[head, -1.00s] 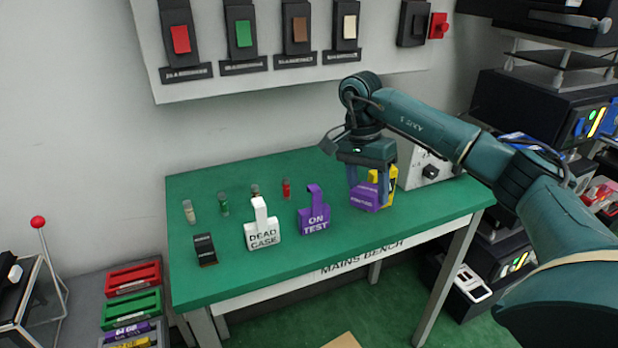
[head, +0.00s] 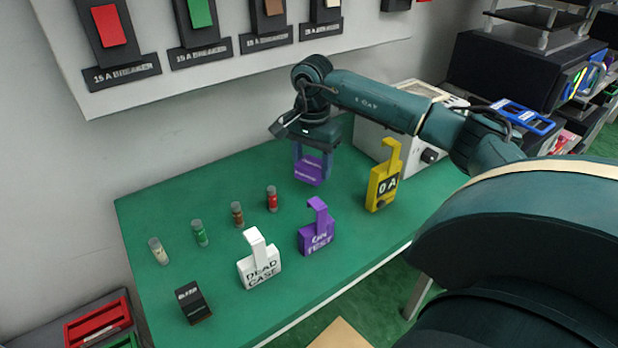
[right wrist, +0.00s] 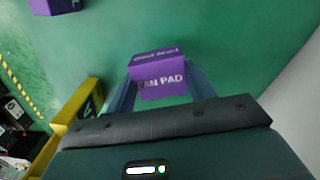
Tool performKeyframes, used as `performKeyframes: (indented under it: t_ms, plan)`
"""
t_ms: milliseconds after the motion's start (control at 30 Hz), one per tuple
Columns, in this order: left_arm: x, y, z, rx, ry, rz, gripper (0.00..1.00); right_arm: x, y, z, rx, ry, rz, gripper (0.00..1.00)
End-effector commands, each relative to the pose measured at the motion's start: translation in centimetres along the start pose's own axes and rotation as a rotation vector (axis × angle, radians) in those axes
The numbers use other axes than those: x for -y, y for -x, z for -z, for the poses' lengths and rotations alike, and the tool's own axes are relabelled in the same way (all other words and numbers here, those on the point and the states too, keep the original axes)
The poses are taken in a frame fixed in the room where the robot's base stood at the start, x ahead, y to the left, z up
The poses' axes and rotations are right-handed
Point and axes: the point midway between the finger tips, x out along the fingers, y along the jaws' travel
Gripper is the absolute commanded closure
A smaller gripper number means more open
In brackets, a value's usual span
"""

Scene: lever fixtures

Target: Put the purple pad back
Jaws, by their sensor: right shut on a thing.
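The purple pad (head: 309,172) is a small block between the fingers of my right gripper (head: 313,160), over the back of the green bench (head: 215,300). In the right wrist view the pad (right wrist: 160,78) shows white lettering that reads "FAN PAD". My right gripper (right wrist: 163,88) is shut on it, one blue finger on each side. I cannot tell whether the pad touches the bench. My left gripper is not in view.
A yellow "0 A" tag (head: 382,182) stands right of the pad. A purple tag (head: 317,232), a white "DEAD CASE" tag (head: 260,265), a black block (head: 193,303) and several small vials (head: 237,214) stand nearby. A grey-white box (head: 385,140) is behind right.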

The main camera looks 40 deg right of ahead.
Motion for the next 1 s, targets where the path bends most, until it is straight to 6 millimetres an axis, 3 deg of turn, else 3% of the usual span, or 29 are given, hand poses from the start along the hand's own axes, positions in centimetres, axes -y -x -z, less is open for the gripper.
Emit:
performKeyframes:
  t_ms: [400, 600, 633, 867, 1000]
  plan:
    - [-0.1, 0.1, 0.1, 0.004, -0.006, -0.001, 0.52, 0.0, -4.5, 0.0, 0.000, 0.001, -0.003, 0.65]
    - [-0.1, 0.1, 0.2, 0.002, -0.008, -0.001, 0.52, 0.0, -4.8, 0.0, 0.000, 0.001, 0.000, 0.65]
    - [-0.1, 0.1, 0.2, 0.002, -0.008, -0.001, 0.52, 0.0, -4.8, 0.0, 0.000, 0.001, 0.000, 0.45]
    - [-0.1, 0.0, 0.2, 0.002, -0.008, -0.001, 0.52, 0.0, -4.8, 0.0, 0.000, 0.001, 0.000, 0.26]
    - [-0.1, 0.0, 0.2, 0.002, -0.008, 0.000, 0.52, 0.0, -4.8, 0.0, 0.000, 0.001, 0.000, 0.24]
